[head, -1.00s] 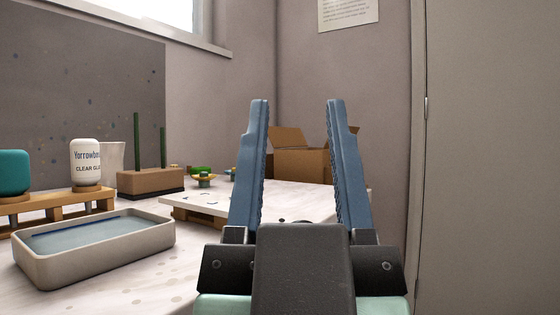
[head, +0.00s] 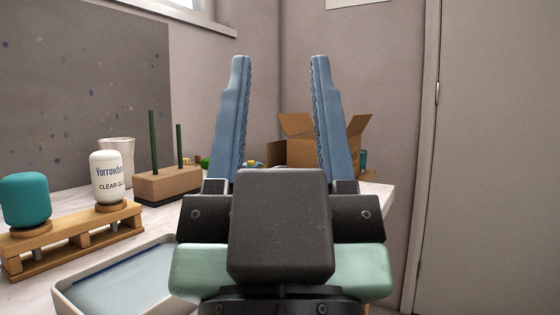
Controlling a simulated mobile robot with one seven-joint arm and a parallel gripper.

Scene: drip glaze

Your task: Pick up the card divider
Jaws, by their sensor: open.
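I cannot make out a card divider in the head view. An open cardboard box (head: 292,153) with its flaps spread stands behind my gripper, partly hidden by the right finger; its inside is not visible. My gripper (head: 280,62) points up and away from me with its two blue fingers wide apart. It is open and nothing is between the fingers. My gripper's body hides much of the table behind it.
The white table (head: 389,196) carries a tray of bluish liquid (head: 68,298), a wooden rack (head: 80,243) with a teal jar (head: 25,199) and a white glaze jar (head: 112,178), and a block with two green rods (head: 168,186). A door (head: 495,150) is at right.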

